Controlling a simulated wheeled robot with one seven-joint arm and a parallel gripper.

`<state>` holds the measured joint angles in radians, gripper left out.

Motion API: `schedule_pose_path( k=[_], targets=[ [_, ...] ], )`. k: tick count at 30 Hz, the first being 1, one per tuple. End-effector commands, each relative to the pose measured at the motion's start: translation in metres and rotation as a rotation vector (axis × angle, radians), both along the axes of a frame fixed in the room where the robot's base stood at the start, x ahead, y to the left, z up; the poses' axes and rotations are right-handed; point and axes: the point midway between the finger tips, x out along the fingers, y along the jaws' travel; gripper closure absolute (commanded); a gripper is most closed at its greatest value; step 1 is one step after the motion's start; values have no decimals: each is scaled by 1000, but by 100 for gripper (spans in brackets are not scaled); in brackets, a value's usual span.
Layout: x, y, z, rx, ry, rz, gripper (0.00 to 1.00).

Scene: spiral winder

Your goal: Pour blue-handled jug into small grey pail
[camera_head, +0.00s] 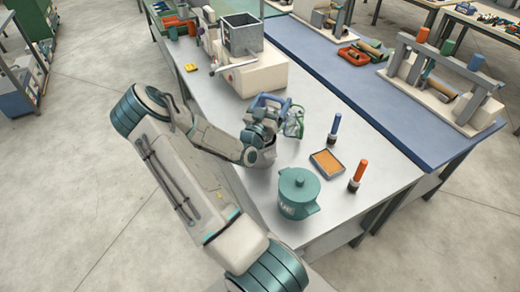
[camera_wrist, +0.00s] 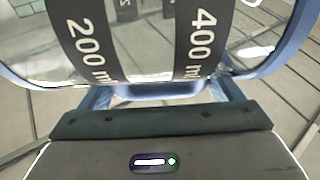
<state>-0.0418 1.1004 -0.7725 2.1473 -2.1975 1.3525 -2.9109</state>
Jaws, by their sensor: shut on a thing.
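The blue-handled jug (camera_head: 270,100) is held above the metal bench. In the wrist view it fills the upper part: a clear body (camera_wrist: 145,50) with dark bands marked 200 ml and 400 ml, and a blue handle (camera_wrist: 235,90) next to my gripper. My gripper (camera_head: 265,118) is shut on the jug's handle; its fingertips are mostly hidden.
A green-handled clear jug (camera_head: 294,123) stands close to the right. A teal lidded pot (camera_head: 298,192), a shallow tray with orange contents (camera_head: 327,163), a blue-handled tool (camera_head: 334,130) and an orange-handled tool (camera_head: 357,176) stand nearer. A machine with a grey hopper (camera_head: 242,38) is behind.

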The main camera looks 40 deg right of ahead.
Motion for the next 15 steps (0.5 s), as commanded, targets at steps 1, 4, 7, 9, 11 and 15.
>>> schedule_pose_path(
  k=[1,4,7,9,11,15],
  targets=[
    [0,0,0,-1,0,0,85],
    [0,0,0,-1,0,0,85],
    [-2,0,0,2,-12,-1,85],
    [-7,-1,1,13,-57,-3,85],
    [-14,-2,2,26,-118,-2,85],
    [-30,-5,4,60,-266,-2,85]
  ],
)
